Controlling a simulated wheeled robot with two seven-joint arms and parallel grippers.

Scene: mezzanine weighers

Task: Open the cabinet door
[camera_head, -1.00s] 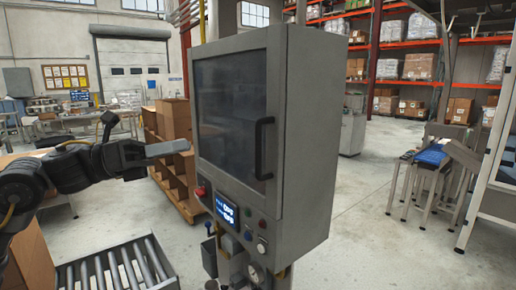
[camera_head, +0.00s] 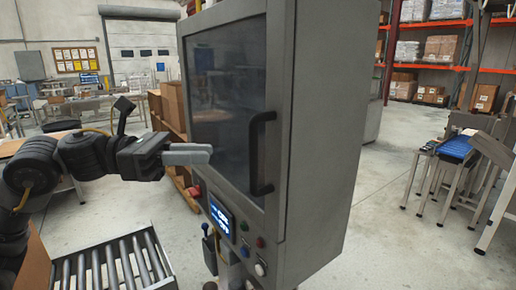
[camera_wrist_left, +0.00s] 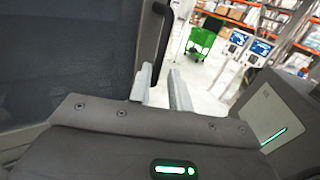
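A grey cabinet (camera_head: 335,130) stands in the middle of the head view, its door (camera_head: 225,105) shut, with a dark window. A black vertical bar handle (camera_head: 257,155) is on the door's right side. My left gripper (camera_head: 208,154) is in front of the door, left of the handle and apart from it. In the left wrist view, my left gripper's fingers (camera_wrist_left: 161,75) are spread with nothing between them. The dark door fills the left there, and the black handle (camera_wrist_left: 152,45) shows just beyond the left finger. My right gripper is in no view.
Below the door are a lit display (camera_head: 222,216), buttons and a red knob. A roller conveyor (camera_head: 110,265) lies at the lower left. Cardboard boxes (camera_head: 172,110) stand behind the cabinet.

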